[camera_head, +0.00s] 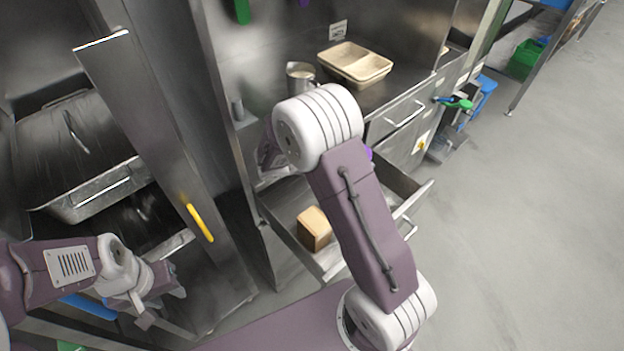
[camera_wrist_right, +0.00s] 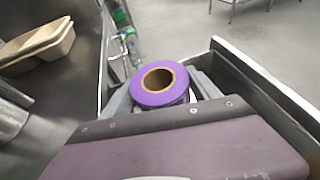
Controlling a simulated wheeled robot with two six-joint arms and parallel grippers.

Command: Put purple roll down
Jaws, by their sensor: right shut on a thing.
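The purple roll (camera_wrist_right: 143,97) has a brown cardboard core and sits between the fingers of my right gripper (camera_wrist_right: 160,92), which is shut on it. The roll is above or inside the open drawer (camera_head: 417,200); I cannot tell whether it touches the bottom. In the head view, only a sliver of purple (camera_head: 369,152) shows beside my right arm, which hides the rest and the gripper. My left gripper (camera_head: 162,305) is at the lower left, away from the roll; its fingers look apart and empty.
A brown block (camera_head: 314,230) lies in the drawer's near part. A beige two-part tray (camera_head: 355,66) and a metal jug (camera_head: 300,76) stand on the counter above. An open metal door with a yellow handle (camera_head: 200,223) stands left of the drawer. The floor at right is clear.

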